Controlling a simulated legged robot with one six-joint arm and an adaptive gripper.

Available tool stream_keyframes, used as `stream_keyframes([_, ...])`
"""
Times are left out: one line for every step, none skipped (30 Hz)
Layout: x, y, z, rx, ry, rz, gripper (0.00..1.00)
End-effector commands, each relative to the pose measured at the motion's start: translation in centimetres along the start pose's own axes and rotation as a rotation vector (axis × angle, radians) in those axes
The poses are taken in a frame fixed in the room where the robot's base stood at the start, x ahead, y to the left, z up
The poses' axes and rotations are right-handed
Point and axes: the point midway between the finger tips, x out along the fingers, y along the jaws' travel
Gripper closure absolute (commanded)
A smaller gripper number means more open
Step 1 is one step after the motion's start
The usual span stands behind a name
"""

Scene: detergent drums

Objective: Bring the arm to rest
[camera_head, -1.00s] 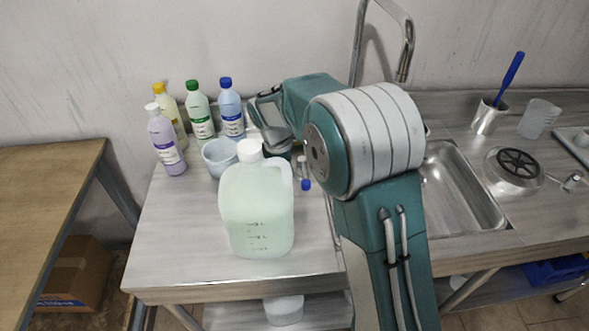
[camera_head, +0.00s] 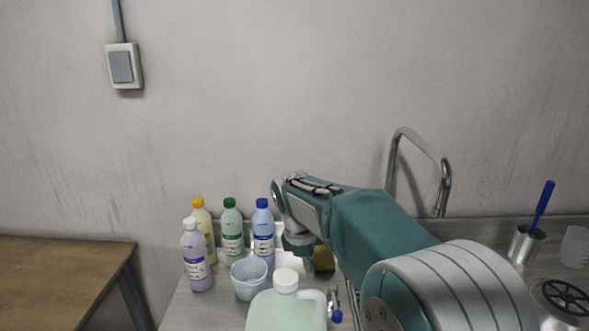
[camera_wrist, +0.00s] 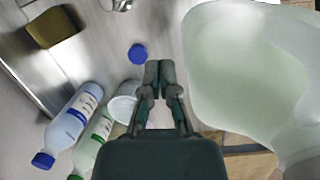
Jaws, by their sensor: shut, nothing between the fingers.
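My arm stretches over the counter from the lower right in the head view, bent at its elbow. My gripper shows in the wrist view (camera_wrist: 158,75), with its two fingers together and nothing between them. In the head view the arm's end hangs behind the large jug, and the fingers cannot be made out there. The pale green jug (camera_head: 287,312) with a white cap stands on the counter in front. It fills the right of the wrist view (camera_wrist: 250,70), beside my fingers. I cannot tell whether they touch.
Several bottles, among them a blue-capped one (camera_head: 263,235), stand behind a pale cup (camera_head: 249,280). The faucet (camera_head: 440,185) rises at the right.

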Motion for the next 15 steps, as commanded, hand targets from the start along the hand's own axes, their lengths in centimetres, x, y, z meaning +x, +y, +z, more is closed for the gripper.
stream_keyframes([-1.1,-0.9,1.7,0.066,0.021,0.017,1.00])
stream_keyframes([-1.6,-1.4,2.5,0.109,0.035,0.026,1.00])
stream_keyframes([-2.1,-2.1,3.6,0.165,0.053,0.036,1.00])
stream_keyframes([-2.5,-2.7,4.3,0.206,0.066,0.044,1.00])
stream_keyframes([-2.9,-3.3,5.0,0.248,0.079,0.051,1.00])
stream_keyframes([-3.3,-4.1,5.9,0.304,0.096,0.061,1.00])
stream_keyframes([-3.6,-4.8,6.5,0.345,0.110,0.068,1.00])
stream_keyframes([-3.9,-5.4,7.2,0.387,0.123,0.074,1.00])
stream_keyframes([-4.2,-6.3,7.9,0.443,0.141,0.083,1.00])
stream_keyframes([-4.5,-7.0,8.4,0.484,0.154,0.090,1.00])
stream_keyframes([-4.7,-7.7,9.0,0.525,0.167,0.096,1.00])
stream_keyframes([-4.8,-8.7,9.7,0.580,0.187,0.104,1.00])
stream_keyframes([-4.9,-9.4,10.3,0.621,0.202,0.109,1.00])
stream_keyframes([-5.0,-10.1,10.8,0.662,0.216,0.114,1.00])
stream_keyframes([-5.1,-11.1,11.5,0.717,0.236,0.122,1.00])
